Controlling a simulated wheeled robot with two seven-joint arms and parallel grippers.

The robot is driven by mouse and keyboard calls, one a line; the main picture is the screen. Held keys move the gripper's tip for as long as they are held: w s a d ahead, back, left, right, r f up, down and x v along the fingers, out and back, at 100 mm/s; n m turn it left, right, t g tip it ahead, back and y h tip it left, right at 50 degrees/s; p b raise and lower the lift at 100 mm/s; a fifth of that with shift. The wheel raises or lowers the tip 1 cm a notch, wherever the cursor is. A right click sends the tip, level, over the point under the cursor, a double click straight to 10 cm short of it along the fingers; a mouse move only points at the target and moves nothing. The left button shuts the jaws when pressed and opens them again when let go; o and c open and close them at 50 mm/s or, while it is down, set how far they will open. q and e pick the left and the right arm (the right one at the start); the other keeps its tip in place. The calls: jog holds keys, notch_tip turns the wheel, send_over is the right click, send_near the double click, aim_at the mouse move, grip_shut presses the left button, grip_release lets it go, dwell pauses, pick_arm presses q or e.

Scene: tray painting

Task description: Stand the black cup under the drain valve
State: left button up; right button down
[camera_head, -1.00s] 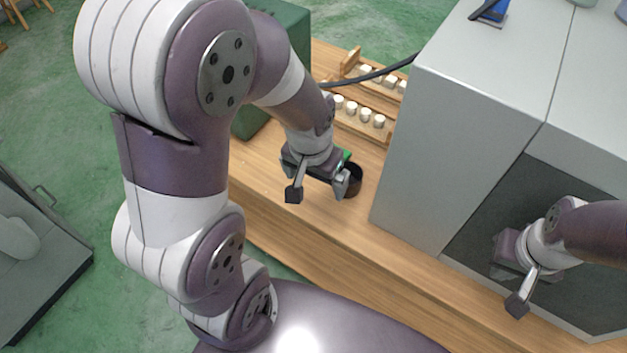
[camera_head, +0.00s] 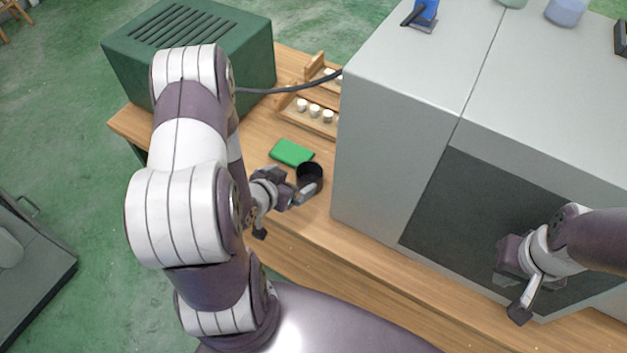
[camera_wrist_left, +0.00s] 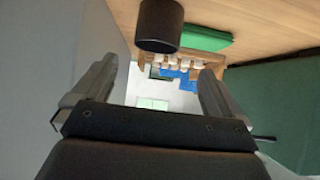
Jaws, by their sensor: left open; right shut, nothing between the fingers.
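The black cup (camera_head: 310,178) stands upright on the wooden bench, just right of the green pad. My left gripper (camera_head: 299,190) is low over the bench on the cup's near-left side. In the left wrist view its two fingers (camera_wrist_left: 158,90) are spread and empty. The cup (camera_wrist_left: 160,25) shows there at the top, beyond the gap between them; whether a finger touches it I cannot tell. My right gripper (camera_head: 517,290) is shut and empty in front of the dark panel of the grey cabinet. I cannot make out a drain valve.
The grey cabinet (camera_head: 400,130) rises close to the cup's right. The green pad (camera_head: 291,152) lies behind it. A wooden rack (camera_head: 312,122) with white pieces, a black hose (camera_head: 285,90) and a green vented box (camera_head: 190,45) stand farther back. The bench's front strip (camera_head: 340,240) is clear.

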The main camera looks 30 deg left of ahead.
aim_at(315, 170)
pick_arm(q)
jog(key=x, duration=1)
jog(key=shift+s+d+f, duration=0.1)
jog(key=shift+d+f, duration=0.05)
jog(key=shift+f, duration=0.05)
jog(key=c, duration=1.1)
jog(key=shift+r, duration=0.1)
